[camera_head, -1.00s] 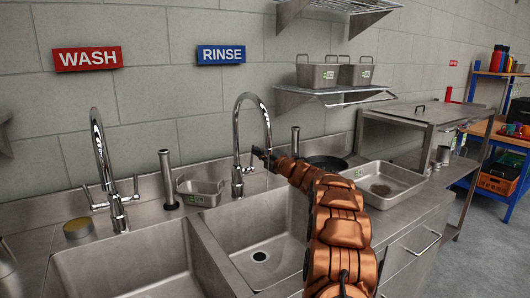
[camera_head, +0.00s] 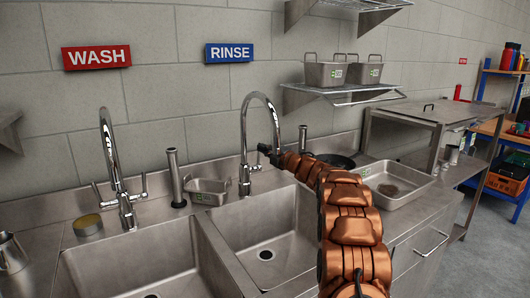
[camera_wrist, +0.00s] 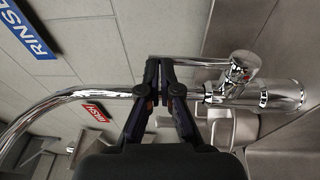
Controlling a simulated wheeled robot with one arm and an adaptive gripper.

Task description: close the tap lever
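The chrome rinse tap (camera_head: 244,150) stands behind the right-hand sink under the blue RINSE sign. In the wrist view its shiny body (camera_wrist: 265,96) lies sideways at the right, with a red dot on its handle hub. A thin chrome lever (camera_wrist: 200,61) runs from the hub to my fingertips. My gripper (camera_head: 266,150) is beside the tap, right of its upright pipe. In the wrist view my gripper (camera_wrist: 160,62) has its dark fingers together at the lever's free end. I cannot tell whether they touch it, and no grip on it shows.
The wash tap (camera_head: 118,175) stands at the left behind the left sink (camera_head: 140,270). A small metal container (camera_head: 208,192) and an upright pipe (camera_head: 175,180) stand between the taps. A shelf (camera_head: 345,97) with pans is above right. A shallow tray (camera_head: 395,185) lies right of my arm.

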